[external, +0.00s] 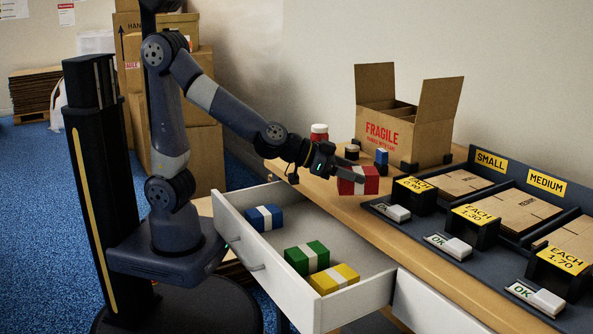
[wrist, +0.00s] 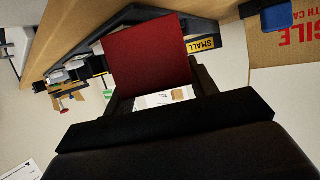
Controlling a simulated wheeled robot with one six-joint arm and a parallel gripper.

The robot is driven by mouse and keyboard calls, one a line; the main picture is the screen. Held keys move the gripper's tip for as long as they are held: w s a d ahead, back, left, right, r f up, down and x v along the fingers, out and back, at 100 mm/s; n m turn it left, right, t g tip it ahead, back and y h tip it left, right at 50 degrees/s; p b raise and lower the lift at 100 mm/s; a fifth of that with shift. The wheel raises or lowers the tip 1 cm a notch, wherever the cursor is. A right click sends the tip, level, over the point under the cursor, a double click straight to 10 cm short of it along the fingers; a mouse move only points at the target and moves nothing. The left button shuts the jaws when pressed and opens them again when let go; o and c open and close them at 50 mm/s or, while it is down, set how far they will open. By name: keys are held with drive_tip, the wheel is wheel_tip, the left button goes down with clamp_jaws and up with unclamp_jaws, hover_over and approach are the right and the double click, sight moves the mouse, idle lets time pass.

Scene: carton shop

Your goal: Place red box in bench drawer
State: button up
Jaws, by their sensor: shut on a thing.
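The red box (external: 366,181), with a white band, is held in my gripper (external: 345,178) above the bench's front edge, right of the open drawer. My gripper is shut on it. In the wrist view the red box (wrist: 150,55) shows as a dark red face between the fingers (wrist: 160,95). The bench drawer (external: 290,285) is pulled out. Inside it lie a blue box (external: 264,217), a green box (external: 307,257) and a yellow box (external: 334,279), each with a white band. The back of the drawer near the bench looks bare.
An open FRAGILE carton (external: 405,140) stands at the back of the bench (external: 340,200). A red jar (external: 319,132) and a small blue item (external: 382,157) stand near it. Trays of flat cartons (external: 470,185) with price signs line the right side.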

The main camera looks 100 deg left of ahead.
drive_tip(key=a+n+y, duration=0.1)
drive_tip(key=a, duration=0.2)
drive_tip(key=s+a+n+g+y, duration=0.1)
drive_tip(key=a, duration=0.3)
drive_tip(key=s+a+n+y, duration=0.1)
drive_tip(key=a, duration=0.3)
drive_tip(key=shift+s, duration=0.1)
drive_tip(key=s+a+n+y, duration=0.1)
drive_tip(key=a, duration=0.2)
drive_tip(key=s+a+n+g+y, duration=0.1)
drive_tip(key=s+a, duration=0.1)
drive_tip(key=a, duration=0.1)
drive_tip(key=s+a+g, duration=0.1)
drive_tip(key=a, duration=0.2)
drive_tip(key=shift+s+a+f+n+y, duration=0.2)
drive_tip(key=shift+a+f+n+y, duration=0.05)
drive_tip(key=shift+a+n+y, duration=0.15)
drive_tip(key=shift+s+a+f+g, duration=0.1)
drive_tip(key=shift+f+g, duration=0.25)
drive_tip(key=shift+g, duration=0.05)
drive_tip(key=shift+f+b, duration=0.7)
drive_tip(key=shift+f, duration=0.4)
drive_tip(key=shift+f, duration=0.2)
drive_tip(key=o, duration=1)
